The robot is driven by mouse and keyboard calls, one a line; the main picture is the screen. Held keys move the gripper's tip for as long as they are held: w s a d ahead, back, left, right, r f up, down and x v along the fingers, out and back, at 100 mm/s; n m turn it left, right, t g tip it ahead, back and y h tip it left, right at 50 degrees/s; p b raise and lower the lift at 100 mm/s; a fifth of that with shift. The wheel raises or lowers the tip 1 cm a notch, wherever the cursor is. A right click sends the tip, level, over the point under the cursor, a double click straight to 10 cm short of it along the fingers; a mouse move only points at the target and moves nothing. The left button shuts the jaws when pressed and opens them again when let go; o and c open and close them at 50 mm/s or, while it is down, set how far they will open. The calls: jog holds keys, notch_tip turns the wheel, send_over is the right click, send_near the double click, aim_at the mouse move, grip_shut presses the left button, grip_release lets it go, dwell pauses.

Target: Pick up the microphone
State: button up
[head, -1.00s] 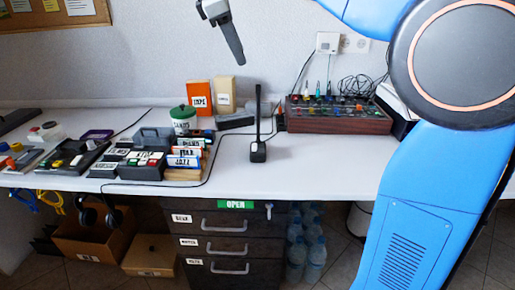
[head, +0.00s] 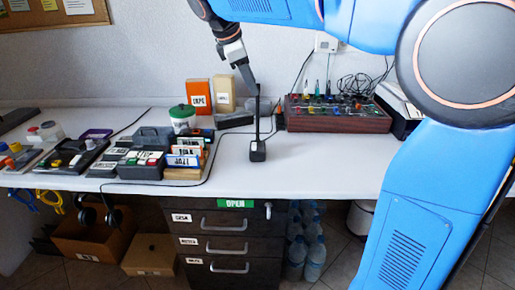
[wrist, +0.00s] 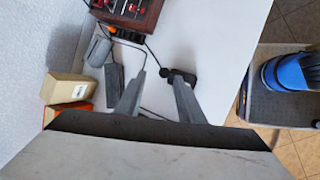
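The microphone (head: 258,149) is a thin black upright stem on a small dark square base, standing on the white table near its front edge. My gripper (head: 254,88) points down close to the stem's top, above the table. In the wrist view my gripper (wrist: 160,78) is open, its two grey fingers apart with no object clearly held between them. The microphone (wrist: 182,75) shows there at the tip of the right finger, which hides part of it. I cannot tell whether the finger touches it.
A control box with coloured knobs (head: 336,116) and loose cables stands at the back right. Orange and tan boxes (head: 197,95), a green-lidded can (head: 182,118) and label-bearing dividers (head: 185,160) are to the left. The white table (head: 320,165) is clear right of the microphone.

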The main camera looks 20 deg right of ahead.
aim_at(258, 102)
jog(key=shift+s+x, duration=0.15)
jog(key=shift+x, duration=1.15)
jog(key=shift+s+x, duration=0.15)
jog(key=shift+x, duration=1.1)
jog(key=shift+d, duration=0.2)
grip_shut()
